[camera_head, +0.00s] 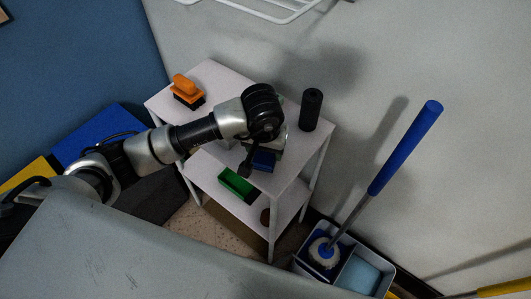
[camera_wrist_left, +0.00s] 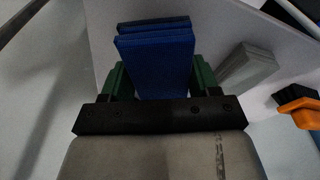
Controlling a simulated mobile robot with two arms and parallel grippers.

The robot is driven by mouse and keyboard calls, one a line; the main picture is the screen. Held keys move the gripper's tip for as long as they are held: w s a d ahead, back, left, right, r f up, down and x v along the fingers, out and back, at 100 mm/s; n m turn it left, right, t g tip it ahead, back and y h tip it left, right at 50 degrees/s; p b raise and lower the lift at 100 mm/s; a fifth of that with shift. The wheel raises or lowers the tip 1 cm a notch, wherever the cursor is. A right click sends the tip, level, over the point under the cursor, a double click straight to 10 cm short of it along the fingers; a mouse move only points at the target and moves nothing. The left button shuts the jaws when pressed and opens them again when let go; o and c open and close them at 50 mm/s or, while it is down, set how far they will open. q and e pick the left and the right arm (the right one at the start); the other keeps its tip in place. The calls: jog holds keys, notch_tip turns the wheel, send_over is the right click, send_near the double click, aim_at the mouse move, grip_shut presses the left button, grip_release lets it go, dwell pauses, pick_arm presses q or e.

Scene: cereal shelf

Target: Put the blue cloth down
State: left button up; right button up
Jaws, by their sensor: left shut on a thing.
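My left gripper (camera_head: 250,160) is over the front part of the white shelf's top board (camera_head: 226,88), its arm coming in from the left. It is shut on the blue cloth (camera_head: 264,161), a folded dark blue block. In the left wrist view the cloth (camera_wrist_left: 155,62) sits between the two green fingers of the gripper (camera_wrist_left: 160,82). The pale board shows behind it. I cannot tell whether the cloth touches the board. My right gripper is not in view.
An orange brush (camera_head: 186,88) stands at the board's back left, and a black cylinder (camera_head: 311,109) at its right. A grey block (camera_wrist_left: 248,67) lies beside the cloth in the wrist view. A green box (camera_head: 237,184) is on the lower shelf. A bucket with a blue-handled mop (camera_head: 405,148) stands right.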

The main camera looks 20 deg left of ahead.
aim_at(265, 156)
pick_arm(q)
jog(key=shift+f, duration=1.55)
jog(key=o, duration=0.9)
jog(key=shift+c, duration=0.2)
jog(key=r, duration=0.4)
jog(key=s+r, duration=0.1)
jog(key=r, duration=0.3)
jog(key=r+b, duration=0.1)
jog(key=r, duration=0.3)
jog(key=shift+s+r, duration=0.1)
jog(key=shift+s, duration=0.3)
